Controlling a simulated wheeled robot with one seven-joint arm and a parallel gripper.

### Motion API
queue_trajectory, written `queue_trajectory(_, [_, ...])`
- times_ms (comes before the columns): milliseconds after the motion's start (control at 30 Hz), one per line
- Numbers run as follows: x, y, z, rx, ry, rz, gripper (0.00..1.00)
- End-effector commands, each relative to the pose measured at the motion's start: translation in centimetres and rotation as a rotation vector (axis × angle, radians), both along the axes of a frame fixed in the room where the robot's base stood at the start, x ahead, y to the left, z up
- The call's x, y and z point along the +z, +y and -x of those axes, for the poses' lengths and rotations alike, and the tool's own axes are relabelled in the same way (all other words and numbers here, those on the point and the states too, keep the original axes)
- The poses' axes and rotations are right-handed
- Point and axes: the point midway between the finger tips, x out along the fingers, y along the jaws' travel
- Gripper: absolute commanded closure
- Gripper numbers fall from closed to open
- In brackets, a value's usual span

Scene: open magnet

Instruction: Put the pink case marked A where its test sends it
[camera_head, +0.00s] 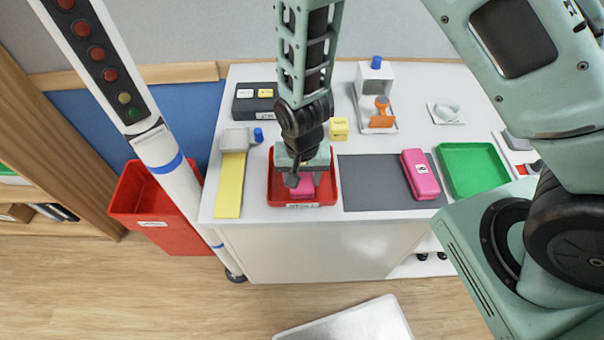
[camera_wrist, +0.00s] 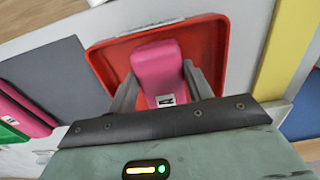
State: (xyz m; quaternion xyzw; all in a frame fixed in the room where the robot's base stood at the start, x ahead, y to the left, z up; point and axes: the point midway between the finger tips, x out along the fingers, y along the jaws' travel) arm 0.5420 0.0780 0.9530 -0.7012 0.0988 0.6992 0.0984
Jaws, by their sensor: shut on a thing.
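The pink case marked A (camera_wrist: 158,70) is between the two fingers of my gripper (camera_wrist: 165,88); its white label with a black letter shows in the wrist view. In the head view the case (camera_head: 303,186) is mostly hidden under my gripper (camera_head: 303,180). My gripper is shut on it, over the red tray (camera_head: 272,192) on the white table. In the wrist view the red tray (camera_wrist: 215,45) lies behind and around the case. I cannot tell whether the case touches the tray floor. A second pink case (camera_head: 421,174) lies on the right of the grey mat (camera_head: 370,185).
A green tray (camera_head: 470,170) stands at the right. A yellow strip (camera_head: 230,185) lies left of the red tray. A yellow cube (camera_head: 339,128) and a white stand with an orange part (camera_head: 380,112) are behind. A red bin (camera_head: 150,220) and striped pole (camera_head: 165,170) stand left of the table.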

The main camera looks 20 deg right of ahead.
Motion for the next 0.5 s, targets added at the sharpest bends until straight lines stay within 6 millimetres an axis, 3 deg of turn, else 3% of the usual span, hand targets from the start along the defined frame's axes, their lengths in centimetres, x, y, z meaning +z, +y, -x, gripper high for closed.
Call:
queue_trajectory(300, [-0.41, 0.01, -0.01, 0.0, 0.0, 0.0, 0.74])
queue_trajectory(333, [-0.33, 0.0, -0.02, 0.0, 0.0, 0.0, 0.44])
queue_trajectory(400, [-0.27, 0.0, -0.02, 0.0, 0.0, 0.0, 0.28])
queue_trajectory(500, [-0.27, 0.01, -0.01, 0.0, 0.0, 0.0, 0.28])
